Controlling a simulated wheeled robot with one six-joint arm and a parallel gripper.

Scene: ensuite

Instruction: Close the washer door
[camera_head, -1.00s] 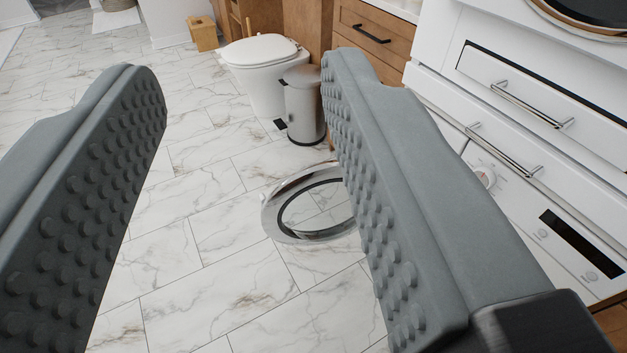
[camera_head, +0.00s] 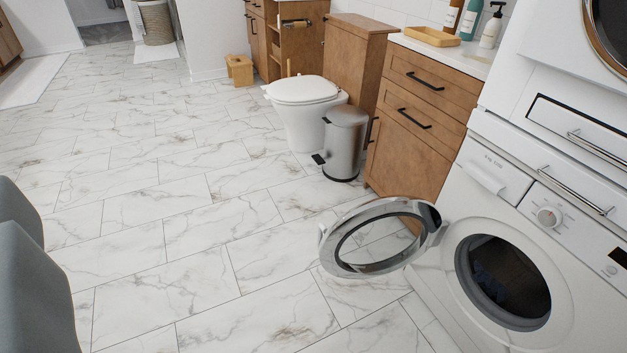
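The washer (camera_head: 545,215) stands at the right, white, with its round dark opening (camera_head: 500,281) facing the room. The washer door (camera_head: 382,237) is a chrome ring with a clear middle. It stands wide open, swung out to the left of the opening and hinged on that side.
A steel pedal bin (camera_head: 345,145) and a white toilet (camera_head: 303,110) stand behind the door. A wooden cabinet (camera_head: 410,115) is beside the washer. A second machine (camera_head: 570,60) is stacked on top. The marble floor (camera_head: 190,230) at the left and centre is clear.

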